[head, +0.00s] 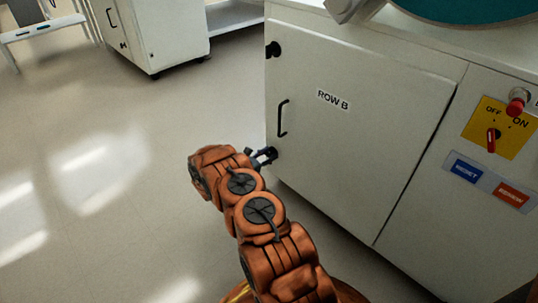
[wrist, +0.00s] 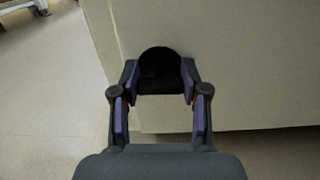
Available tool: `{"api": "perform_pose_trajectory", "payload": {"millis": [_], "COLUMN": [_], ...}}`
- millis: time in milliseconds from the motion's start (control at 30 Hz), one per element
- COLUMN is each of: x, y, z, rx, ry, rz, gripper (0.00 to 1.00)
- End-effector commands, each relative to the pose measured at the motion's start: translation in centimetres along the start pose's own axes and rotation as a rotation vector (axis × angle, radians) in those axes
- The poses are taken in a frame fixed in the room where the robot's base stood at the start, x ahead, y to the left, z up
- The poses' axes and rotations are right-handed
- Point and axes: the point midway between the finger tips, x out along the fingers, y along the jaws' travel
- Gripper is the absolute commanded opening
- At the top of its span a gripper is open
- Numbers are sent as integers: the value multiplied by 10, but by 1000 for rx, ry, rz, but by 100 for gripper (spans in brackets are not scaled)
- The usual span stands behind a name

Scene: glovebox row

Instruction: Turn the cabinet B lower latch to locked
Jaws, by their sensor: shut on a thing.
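The cabinet B door (head: 350,105) is a white panel labelled ROW B, and it looks closed. The lower latch (head: 272,153) is a small black knob at the door's lower left edge, partly hidden by my gripper (head: 264,157). In the wrist view the latch (wrist: 160,60) shows a dark round top with a dark bar below. My gripper (wrist: 160,84) has one finger on each side of it and is shut on it. I cannot read whether the latch stands at locked.
A black upper latch (head: 273,49) and a vertical door handle (head: 282,118) lie above. A yellow switch panel (head: 499,127) with a red knob is at the right. Another white cabinet (head: 150,32) stands at the back left. The floor (head: 100,130) left of the door is clear.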

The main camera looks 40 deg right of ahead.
Motion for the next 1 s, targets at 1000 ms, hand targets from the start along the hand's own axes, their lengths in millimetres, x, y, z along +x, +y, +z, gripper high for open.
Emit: {"api": "perform_pose_trajectory", "payload": {"millis": [1000], "x": [1], "y": [-4], "z": [1], "rx": [593], "ry": [-2], "rz": [-4], "gripper": [10]}}
